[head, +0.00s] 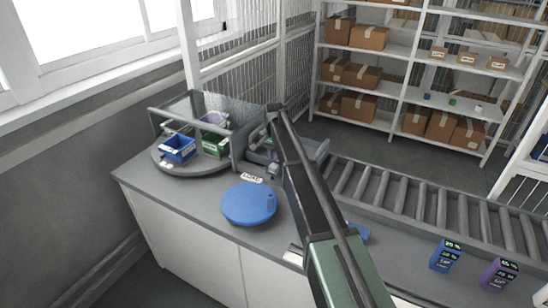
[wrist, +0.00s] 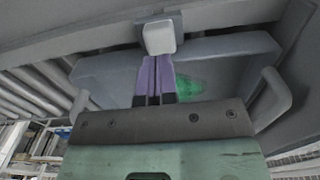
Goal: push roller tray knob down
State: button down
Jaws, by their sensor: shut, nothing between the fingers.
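In the wrist view a pale grey block-shaped knob (wrist: 159,37) stands out from a grey bar at the top. A grey tray (wrist: 100,78) with raised sides lies behind my gripper. My gripper (wrist: 153,60) has its purple fingers shut and empty. The fingertips reach the knob's lower edge in the picture; I cannot tell if they touch it. In the head view the grey tray (head: 312,152) sits at the left end of the roller conveyor (head: 430,205), partly hidden by my arm. My fingers cannot be made out there.
A round turntable (head: 190,163) with blue and green bins behind a clear guard stands left of the tray. A blue disc (head: 248,204) lies on the counter in front. Blue (head: 445,256) and purple (head: 498,274) boxes stand at right. A green thing (wrist: 195,88) lies in the tray.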

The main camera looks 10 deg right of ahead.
aim_at(274, 165)
notch_tip(274, 165, up, 6)
jog(key=p, duration=0.5)
jog(key=s+f+n+b, duration=0.1)
jog(key=s+n, duration=0.6)
jog(key=s, duration=3.1)
jog(key=shift+s+n, duration=0.25)
jog(key=shift+n, duration=0.15)
